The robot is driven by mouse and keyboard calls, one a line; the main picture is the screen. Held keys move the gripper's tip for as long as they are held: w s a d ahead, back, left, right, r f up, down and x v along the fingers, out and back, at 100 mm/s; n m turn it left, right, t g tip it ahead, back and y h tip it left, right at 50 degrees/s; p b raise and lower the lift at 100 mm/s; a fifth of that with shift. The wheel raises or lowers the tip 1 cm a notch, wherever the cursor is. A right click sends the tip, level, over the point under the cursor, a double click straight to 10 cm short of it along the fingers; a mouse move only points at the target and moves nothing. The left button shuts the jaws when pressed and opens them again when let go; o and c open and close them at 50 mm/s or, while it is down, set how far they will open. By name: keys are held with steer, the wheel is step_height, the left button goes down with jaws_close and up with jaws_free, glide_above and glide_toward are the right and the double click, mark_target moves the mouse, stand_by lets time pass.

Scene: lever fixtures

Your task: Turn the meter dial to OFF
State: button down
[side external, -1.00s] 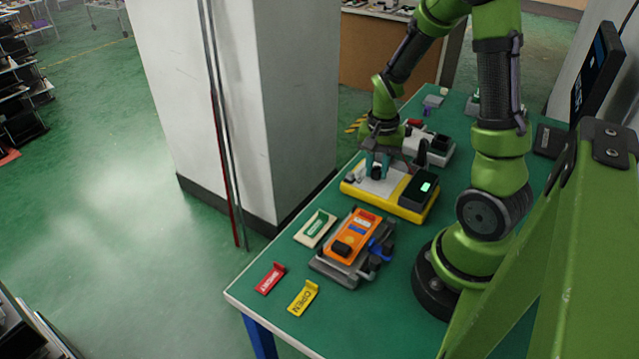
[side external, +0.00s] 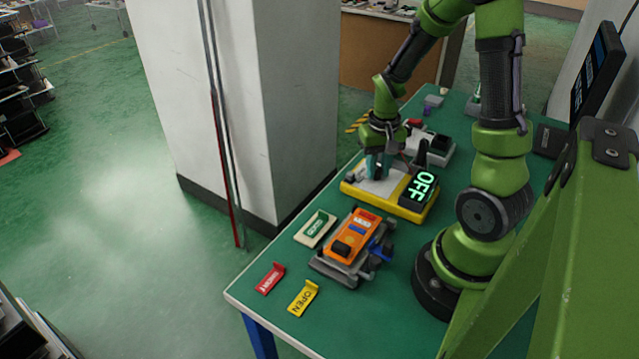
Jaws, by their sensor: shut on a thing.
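The yellow meter (side external: 412,213) sits on the green table with a light grey top plate. My gripper (side external: 376,172) points down over the left part of the meter's plate and is shut on the dark dial, which is mostly hidden by the fingers. Exactly how the dial points cannot be made out.
An orange device (side external: 353,235) on a grey base stands in front of the meter. A red tag (side external: 270,279), a yellow OPEN tag (side external: 303,298) and a green-and-cream plate (side external: 316,229) lie nearby. A grey-white fixture (side external: 430,143) stands behind.

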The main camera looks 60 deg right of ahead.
mark_target(378, 170)
steer(key=c, duration=0.9)
jaws_free()
steer(key=shift+r, duration=0.15)
step_height(378, 170, up, 17)
steer(key=shift+f, duration=0.15)
steer(key=a+r+n+t, duration=0.1)
steer(key=a+t, duration=0.1)
steer(key=a, duration=0.4)
steer(key=s+a+r+n+t+y, duration=0.1)
steer(key=a+n+t, duration=0.1)
steer(key=a, duration=0.5)
steer(key=a+r+n+t+y, duration=0.1)
steer(key=a+t, duration=0.2)
steer(key=a, duration=0.3)
steer(key=shift+s+a+r+n, duration=0.1)
steer(key=shift+s+a+n, duration=0.05)
steer(key=shift+s+n, duration=0.15)
